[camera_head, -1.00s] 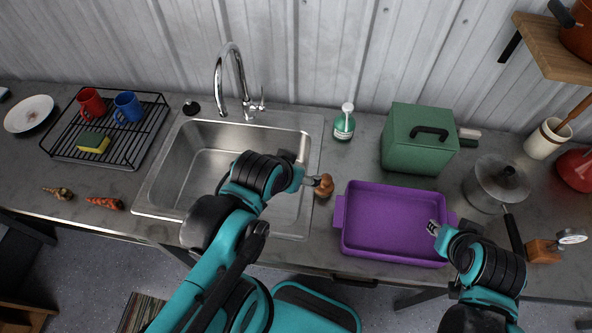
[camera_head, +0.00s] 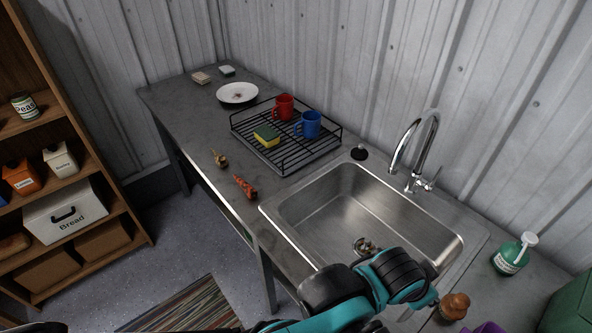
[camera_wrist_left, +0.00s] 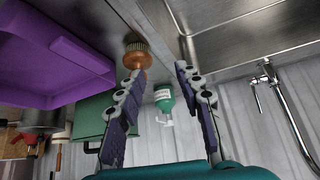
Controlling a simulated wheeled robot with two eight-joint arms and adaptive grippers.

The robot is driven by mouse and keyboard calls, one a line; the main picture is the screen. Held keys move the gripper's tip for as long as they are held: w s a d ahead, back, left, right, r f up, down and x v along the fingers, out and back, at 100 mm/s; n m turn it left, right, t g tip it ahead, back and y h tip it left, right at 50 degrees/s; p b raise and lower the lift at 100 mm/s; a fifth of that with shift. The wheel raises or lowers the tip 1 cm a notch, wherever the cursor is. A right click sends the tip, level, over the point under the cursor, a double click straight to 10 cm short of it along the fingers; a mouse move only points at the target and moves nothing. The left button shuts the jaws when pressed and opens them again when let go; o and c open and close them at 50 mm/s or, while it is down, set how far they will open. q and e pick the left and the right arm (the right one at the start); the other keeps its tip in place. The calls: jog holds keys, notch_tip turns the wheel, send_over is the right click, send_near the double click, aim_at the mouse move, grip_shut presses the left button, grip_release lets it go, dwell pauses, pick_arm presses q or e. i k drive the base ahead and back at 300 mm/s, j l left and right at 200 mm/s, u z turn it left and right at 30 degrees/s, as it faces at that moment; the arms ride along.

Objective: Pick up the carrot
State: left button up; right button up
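The carrot (camera_head: 246,187) is a short orange-red piece lying on the grey counter, left of the sink and near the front edge, in the head view. My left gripper (camera_head: 432,300) is at the front right of the sink, far from the carrot. In the left wrist view its two fingers (camera_wrist_left: 158,75) are spread apart with nothing held between them. A brown wooden-knobbed brush (camera_head: 454,306) stands close by the gripper; it also shows just beyond one fingertip in the left wrist view (camera_wrist_left: 137,55). The carrot is not in the left wrist view. My right gripper is out of view.
A small brownish item (camera_head: 220,159) lies just beyond the carrot. A black dish rack (camera_head: 290,160) with mugs and a sponge stands behind. The sink (camera_head: 350,215) lies between gripper and carrot, with a tall faucet (camera_head: 420,150). A purple tray (camera_wrist_left: 50,60) is beside the brush.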

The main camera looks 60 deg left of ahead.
aim_at(250, 191)
jog(key=u, duration=0.4)
jog(key=k+u, duration=0.1)
jog(key=u, duration=0.75)
jog(key=k+u, duration=0.1)
jog(key=u, duration=0.75)
jog(key=j+u, duration=0.1)
jog(key=u, duration=0.3)
jog(key=i+j+z, duration=0.15)
jog(key=z, duration=0.25)
jog(key=i+j+z, duration=0.25)
jog(key=z, duration=0.15)
jog(key=i+j+z, duration=0.3)
jog(key=z, duration=0.15)
